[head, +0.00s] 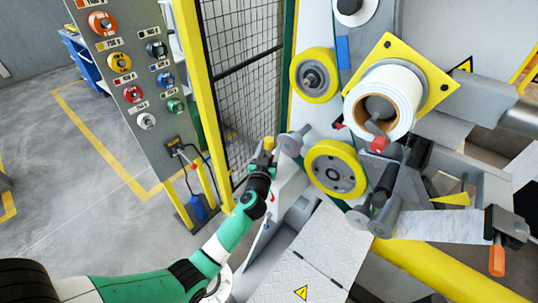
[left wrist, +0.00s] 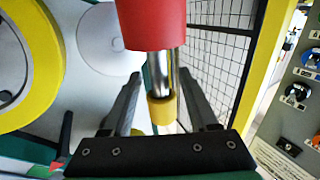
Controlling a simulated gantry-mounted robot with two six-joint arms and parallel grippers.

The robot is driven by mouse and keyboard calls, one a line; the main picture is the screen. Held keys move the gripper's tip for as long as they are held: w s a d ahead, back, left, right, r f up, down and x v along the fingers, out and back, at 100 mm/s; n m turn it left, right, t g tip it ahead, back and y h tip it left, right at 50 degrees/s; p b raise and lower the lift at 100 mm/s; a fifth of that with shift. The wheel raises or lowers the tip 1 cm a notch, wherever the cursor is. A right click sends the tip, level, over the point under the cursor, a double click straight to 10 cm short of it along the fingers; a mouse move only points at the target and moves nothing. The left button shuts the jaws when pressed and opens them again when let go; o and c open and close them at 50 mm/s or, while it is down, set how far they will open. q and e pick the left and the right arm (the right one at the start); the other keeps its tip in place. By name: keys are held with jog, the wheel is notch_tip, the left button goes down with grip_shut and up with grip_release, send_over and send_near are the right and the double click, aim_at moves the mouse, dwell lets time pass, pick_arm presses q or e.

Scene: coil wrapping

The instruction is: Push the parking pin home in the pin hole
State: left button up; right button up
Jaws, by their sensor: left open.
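My left gripper (head: 266,156) is open, reaching up beside the machine at mid-picture in the head view. In the left wrist view its two dark fingers (left wrist: 158,105) stand on either side of a bright metal shaft, the parking pin (left wrist: 161,75). The shaft runs between a red cylinder (left wrist: 152,22) and a smaller yellow piece (left wrist: 162,109). The yellow piece also shows at the fingertips in the head view (head: 268,143). I see no clear contact between fingers and shaft. The pin hole itself I cannot make out. My right gripper is not in view.
Yellow-rimmed wheels (head: 336,169) and a white roll (head: 388,98) on a yellow plate stand to the right. A wire mesh fence (head: 238,75) and a button panel (head: 130,65) are at left. A grey tread plate (head: 315,258) lies below.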

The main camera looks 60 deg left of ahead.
pick_arm(q)
jog(key=x, duration=0.2)
jog(key=shift+w+a, duration=0.15)
jog(key=shift+a, duration=0.05)
jog(key=shift+c, duration=0.3)
grip_shut()
jog(key=shift+r, duration=0.1)
dwell(0.8)
